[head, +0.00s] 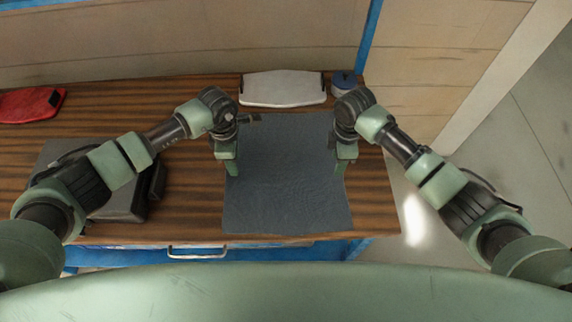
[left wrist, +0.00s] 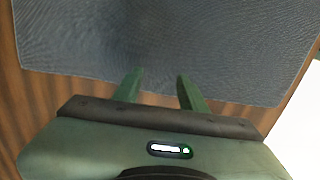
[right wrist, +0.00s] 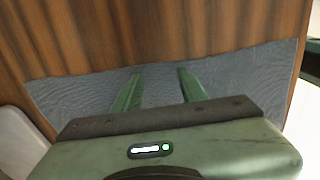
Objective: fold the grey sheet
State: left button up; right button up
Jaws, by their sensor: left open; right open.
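The grey sheet (head: 285,195) lies spread out on the wooden table, roughly rectangular, its near edge close to the table's front. My left gripper (head: 231,168) is at the sheet's left side and my right gripper (head: 343,165) at its right side. In the left wrist view, the left fingers (left wrist: 157,76) are apart with nothing between them, over one edge of the sheet (left wrist: 220,50). In the right wrist view, the right fingers (right wrist: 160,74) are apart and empty over a strip of the sheet (right wrist: 235,75). I cannot tell whether the fingertips touch the cloth.
A pale tray or board (head: 283,88) lies behind the sheet, beside a blue-lidded round container (head: 344,80). A dark device (head: 122,203) sits at left under my left arm, and a red item (head: 28,104) at far left. The table (head: 190,205) ends just right of the sheet.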

pick_arm(q)
jog(key=shift+f, duration=0.1)
pick_arm(e)
jog(key=shift+f, duration=0.15)
pick_arm(q)
jog(key=shift+w, duration=0.1)
jog(key=shift+c, duration=0.4)
pick_arm(e)
jog(key=shift+w, duration=0.1)
jog(key=shift+c, duration=0.4)
pick_arm(q)
grip_shut()
pick_arm(e)
grip_shut()
